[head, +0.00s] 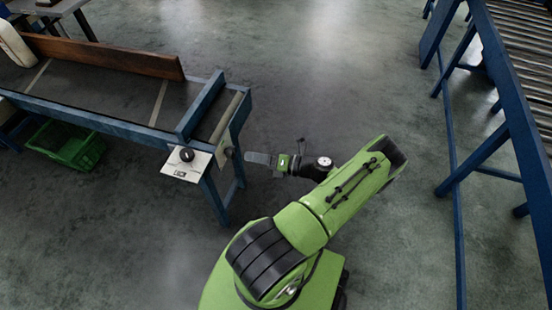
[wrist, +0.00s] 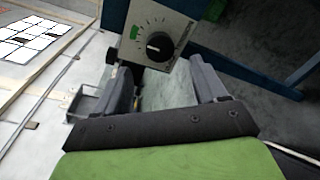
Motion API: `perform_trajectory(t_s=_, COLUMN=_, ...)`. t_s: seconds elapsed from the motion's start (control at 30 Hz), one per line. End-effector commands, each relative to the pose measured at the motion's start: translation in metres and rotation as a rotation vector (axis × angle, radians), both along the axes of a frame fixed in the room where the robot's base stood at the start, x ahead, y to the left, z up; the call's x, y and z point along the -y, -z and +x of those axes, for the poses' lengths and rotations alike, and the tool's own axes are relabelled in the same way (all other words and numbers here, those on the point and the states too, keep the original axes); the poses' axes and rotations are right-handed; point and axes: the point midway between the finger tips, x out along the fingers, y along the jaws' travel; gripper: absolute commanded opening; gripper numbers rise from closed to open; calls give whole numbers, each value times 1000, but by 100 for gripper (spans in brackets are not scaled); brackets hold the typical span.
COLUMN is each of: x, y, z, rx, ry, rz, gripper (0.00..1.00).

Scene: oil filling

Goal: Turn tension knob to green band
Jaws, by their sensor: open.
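The control panel (wrist: 160,35) is in the upper middle of the wrist view. Its round black knob (wrist: 158,46) has a white mark and is ringed by tick marks, with a small green patch (wrist: 134,32) to the left. My gripper (wrist: 165,75) is open and empty, its two dark fingers apart below the panel and clear of the knob. The exact pointer setting is too small to read. In the head view, a white panel (head: 178,171) with a black knob (head: 187,154) is fixed to the conveyor corner, and my gripper (head: 248,158) is to its right.
The blue-framed conveyor (head: 110,122) runs to the left, with a brown board (head: 110,56) along it. A green crate (head: 68,146) sits underneath. A roller conveyor (head: 520,50) stands at the right. Open floor (head: 330,80) lies between.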

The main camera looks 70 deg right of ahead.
Motion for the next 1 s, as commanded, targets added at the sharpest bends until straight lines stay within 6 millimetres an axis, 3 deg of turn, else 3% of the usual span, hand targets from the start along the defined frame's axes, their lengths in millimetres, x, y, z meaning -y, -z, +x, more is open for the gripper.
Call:
perform_trajectory(t_s=0.03, x=3, y=-2, z=-16, rx=-3, ry=7, rz=-1, gripper=71)
perform_trajectory(t_s=0.2, x=7, y=-5, z=-59, rx=-2, ry=6, rz=-2, gripper=71)
perform_trajectory(t_s=0.33, x=9, y=-7, z=-80, rx=0, ry=4, rz=0, gripper=71)
perform_trajectory(t_s=1.0, x=9, y=-8, z=-86, rx=0, ry=0, rz=0, gripper=71)
